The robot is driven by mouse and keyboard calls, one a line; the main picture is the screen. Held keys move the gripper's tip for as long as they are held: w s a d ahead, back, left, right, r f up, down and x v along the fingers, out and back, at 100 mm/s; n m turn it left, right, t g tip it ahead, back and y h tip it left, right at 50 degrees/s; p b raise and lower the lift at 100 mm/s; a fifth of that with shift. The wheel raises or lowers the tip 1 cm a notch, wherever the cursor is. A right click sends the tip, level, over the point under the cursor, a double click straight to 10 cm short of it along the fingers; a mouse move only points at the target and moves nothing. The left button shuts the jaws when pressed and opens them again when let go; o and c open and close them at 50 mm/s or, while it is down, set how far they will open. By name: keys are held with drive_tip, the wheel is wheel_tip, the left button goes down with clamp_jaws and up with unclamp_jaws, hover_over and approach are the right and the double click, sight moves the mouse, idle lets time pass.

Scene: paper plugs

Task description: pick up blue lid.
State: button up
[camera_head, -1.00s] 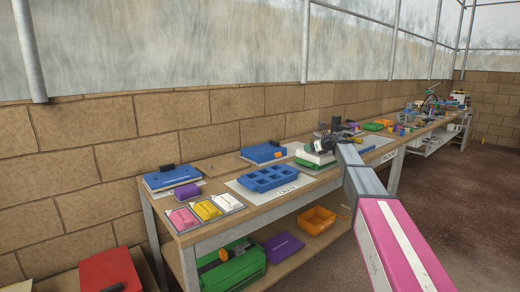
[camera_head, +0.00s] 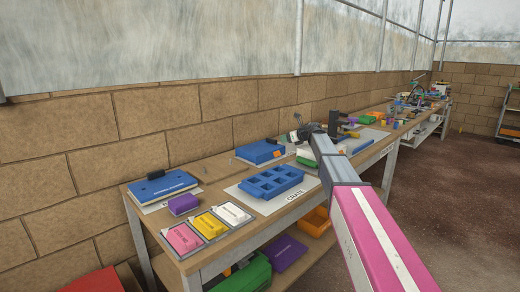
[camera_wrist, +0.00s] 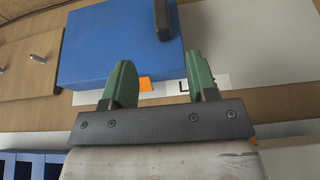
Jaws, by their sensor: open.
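Two blue flat pieces with black handles lie on the table. One (camera_head: 258,152), with an orange tag, lies at the back of the table; the other (camera_head: 160,187) lies at the left end. The tagged blue piece fills the upper middle of the wrist view (camera_wrist: 108,45), its black handle at its right side. A partly hidden label beside it starts with "L". My gripper (camera_wrist: 158,82) is open, its two green fingers apart and empty, in front of the tagged piece's near edge. In the head view my gripper (camera_head: 300,133) is small and partly hidden behind my arm, right of that piece.
A blue crate (camera_head: 272,182) with square pockets sits on a white sheet in front. Pink (camera_head: 184,239), yellow (camera_head: 209,225) and white (camera_head: 234,213) blocks and a purple block (camera_head: 183,204) lie left. A green-and-white box (camera_head: 305,154) stands under my arm.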

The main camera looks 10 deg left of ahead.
sight(275, 140)
drive_tip(key=x, duration=0.5)
drive_tip(key=shift+f, duration=0.1)
drive_tip(key=x, duration=0.5)
drive_tip(key=shift+w, duration=0.25)
clamp_jaws()
